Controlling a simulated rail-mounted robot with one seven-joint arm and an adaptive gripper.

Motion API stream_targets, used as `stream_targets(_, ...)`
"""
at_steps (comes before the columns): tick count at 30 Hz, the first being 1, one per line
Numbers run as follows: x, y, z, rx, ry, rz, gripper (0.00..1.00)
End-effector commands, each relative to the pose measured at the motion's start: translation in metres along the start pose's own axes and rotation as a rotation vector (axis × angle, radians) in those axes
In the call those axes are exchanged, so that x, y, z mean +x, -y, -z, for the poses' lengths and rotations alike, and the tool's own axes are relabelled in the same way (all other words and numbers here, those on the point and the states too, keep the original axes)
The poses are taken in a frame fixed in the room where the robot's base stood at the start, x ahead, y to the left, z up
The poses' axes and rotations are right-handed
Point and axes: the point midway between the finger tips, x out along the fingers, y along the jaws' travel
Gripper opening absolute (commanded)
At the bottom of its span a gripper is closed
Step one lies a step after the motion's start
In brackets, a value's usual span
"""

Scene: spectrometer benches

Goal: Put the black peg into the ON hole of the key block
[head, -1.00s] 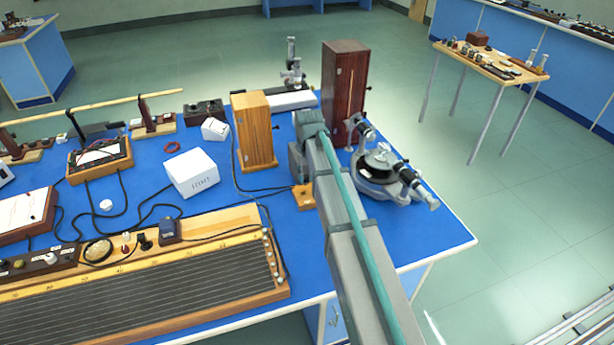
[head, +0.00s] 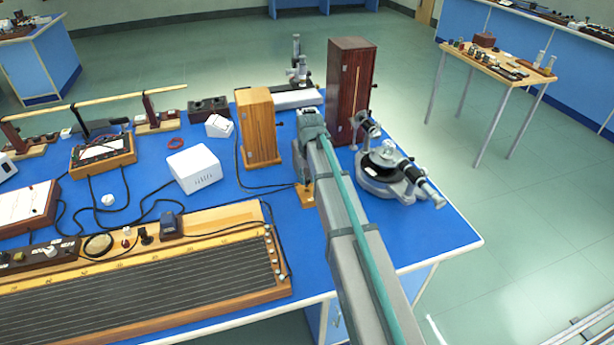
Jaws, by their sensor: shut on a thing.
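My arm reaches in from the bottom, over the right part of the blue bench. My gripper (head: 303,176) points down at its far end, just above a small orange-brown wooden block (head: 306,198), which looks like the key block. The arm hides part of this block, and its holes and markings are too small to read. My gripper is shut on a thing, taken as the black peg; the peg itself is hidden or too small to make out. I cannot tell whether it touches the block.
A tall wooden box (head: 259,125) stands left of my gripper, a dark red cabinet (head: 350,90) behind it. A grey spectrometer (head: 390,175) is close on the right. A white box (head: 194,169) and a long wire board (head: 150,285) lie left. The bench's front right corner is clear.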

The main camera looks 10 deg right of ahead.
Motion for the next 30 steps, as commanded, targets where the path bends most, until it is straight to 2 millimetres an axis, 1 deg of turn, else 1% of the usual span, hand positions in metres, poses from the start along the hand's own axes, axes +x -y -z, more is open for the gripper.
stream_targets(3, 0.009, 0.000, -0.001, 0.000, 0.000, 0.000, 0.00)
stream_targets(15, 0.027, 0.000, -0.003, 0.000, 0.000, 0.000, 0.00)
stream_targets(29, 0.030, 0.000, -0.003, 0.000, 0.000, 0.000, 0.00)
stream_targets(30, 0.030, 0.000, -0.003, 0.000, 0.000, 0.000, 0.26)
